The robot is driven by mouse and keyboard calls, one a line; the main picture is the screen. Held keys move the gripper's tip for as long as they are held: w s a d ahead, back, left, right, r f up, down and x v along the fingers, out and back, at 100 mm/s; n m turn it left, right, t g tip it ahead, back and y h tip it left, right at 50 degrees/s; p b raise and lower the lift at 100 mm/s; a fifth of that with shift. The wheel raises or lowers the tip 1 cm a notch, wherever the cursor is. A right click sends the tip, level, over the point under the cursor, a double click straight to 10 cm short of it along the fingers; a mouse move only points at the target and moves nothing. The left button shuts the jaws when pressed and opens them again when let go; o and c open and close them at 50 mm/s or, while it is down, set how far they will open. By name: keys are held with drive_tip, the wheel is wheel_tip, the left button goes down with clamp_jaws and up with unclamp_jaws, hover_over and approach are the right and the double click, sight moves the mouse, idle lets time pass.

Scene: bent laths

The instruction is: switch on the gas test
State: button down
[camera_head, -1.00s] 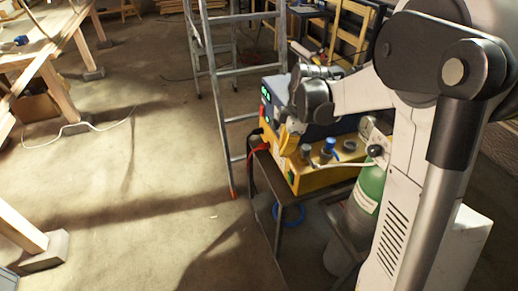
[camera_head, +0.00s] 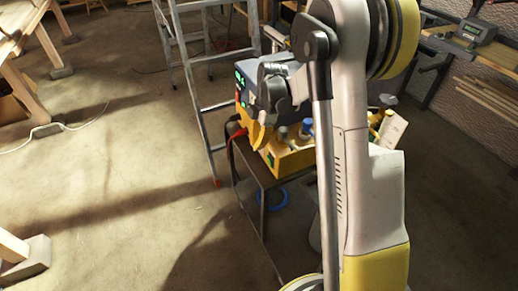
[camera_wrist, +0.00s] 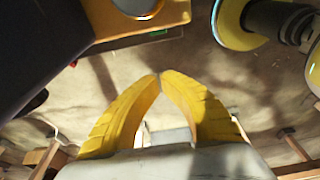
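A dark blue machine (camera_head: 241,68) with lit green displays stands on a yellow lower unit (camera_head: 289,161). Both rest on a dark cart (camera_head: 262,182). No gas test switch can be made out; part of the front is hidden behind my gripper. My gripper (camera_head: 261,138) is close in front of the machine, pointing down. In the wrist view its two yellow fingers (camera_wrist: 160,76) meet at their tips with nothing between them. There a yellow part (camera_wrist: 115,28) with a round fitting lies above the fingertips, and a dark body fills the upper left. I cannot tell if anything is touched.
A red cable plug (camera_head: 237,132) hangs at the machine's front left. A metal stepladder (camera_head: 196,75) stands just left of it. A blue hose coil (camera_head: 277,199) lies under the cart.

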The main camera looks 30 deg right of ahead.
sight(270, 162)
drive_tip(key=f+b, duration=0.1)
drive_tip(key=f, duration=0.2)
drive_tip(key=d+f+b, duration=0.1)
drive_tip(key=f+b, duration=0.1)
drive_tip(key=f, duration=0.1)
drive_tip(key=f+b, duration=0.1)
drive_tip(key=f, duration=0.1)
drive_tip(key=shift+d+f+b, duration=0.2)
drive_tip(key=shift+f+b, duration=0.2)
drive_tip(key=shift+d+r, duration=0.2)
drive_tip(key=shift+d, duration=0.15)
drive_tip(key=shift+d+r, duration=0.2)
drive_tip(key=shift+d, duration=0.4)
drive_tip(key=shift+r, duration=0.1)
drive_tip(key=shift+r+p, duration=0.6)
drive_tip(key=shift+r, duration=0.1)
